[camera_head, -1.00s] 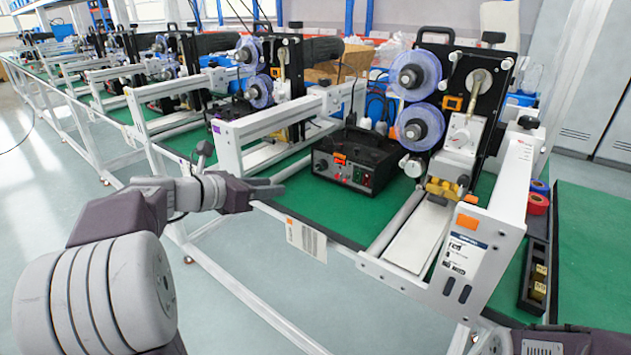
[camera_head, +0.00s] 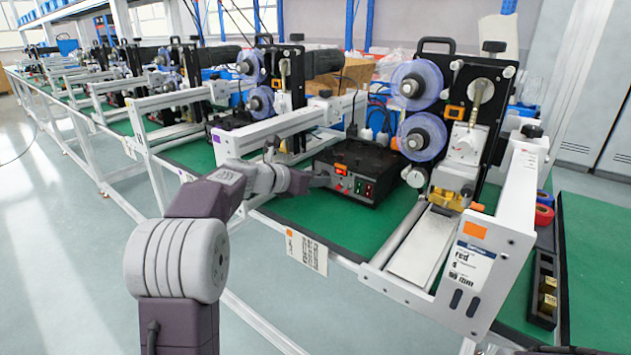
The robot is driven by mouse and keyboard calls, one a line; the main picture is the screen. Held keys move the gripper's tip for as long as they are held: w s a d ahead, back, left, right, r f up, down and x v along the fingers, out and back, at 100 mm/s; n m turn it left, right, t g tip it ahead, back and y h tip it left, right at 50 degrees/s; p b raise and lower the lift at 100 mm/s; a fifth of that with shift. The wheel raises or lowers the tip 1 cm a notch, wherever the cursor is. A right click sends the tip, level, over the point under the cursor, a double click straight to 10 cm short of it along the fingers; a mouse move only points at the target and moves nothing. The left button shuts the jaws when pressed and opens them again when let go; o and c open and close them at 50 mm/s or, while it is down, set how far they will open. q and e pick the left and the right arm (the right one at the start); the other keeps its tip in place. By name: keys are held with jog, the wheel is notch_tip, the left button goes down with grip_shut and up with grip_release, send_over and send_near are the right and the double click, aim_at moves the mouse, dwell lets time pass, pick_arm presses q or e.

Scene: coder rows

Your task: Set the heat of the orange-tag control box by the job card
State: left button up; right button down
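The black control box (camera_head: 362,160) with an orange tag (camera_head: 341,168) stands on the green bench top, right of centre. The white job card (camera_head: 472,262) is on the white end plate of the machine, with "red", "4" and what looks like "99 mm". My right gripper is out of view.
The machine with two blue-purple film reels (camera_head: 418,85) stands right of the box. A white rail (camera_head: 275,130) runs behind my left wrist. A paper label (camera_head: 307,251) hangs on the bench's front edge. Similar stations line up to the left.

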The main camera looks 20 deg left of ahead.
pick_arm(q)
jog(key=shift+w, duration=0.15)
grip_shut()
jog(key=shift+d+f, duration=0.1)
jog(key=m+y+b, duration=0.2)
jog(key=m, duration=0.1)
jog(key=shift+d+f+t, duration=0.1)
jog(key=shift+d+t, duration=0.05)
jog(key=shift+t, duration=0.25)
jog(key=shift+m+t+y+b, duration=0.3)
jog(key=shift+m+y+b, duration=0.1)
jog(key=shift+m+b, duration=0.5)
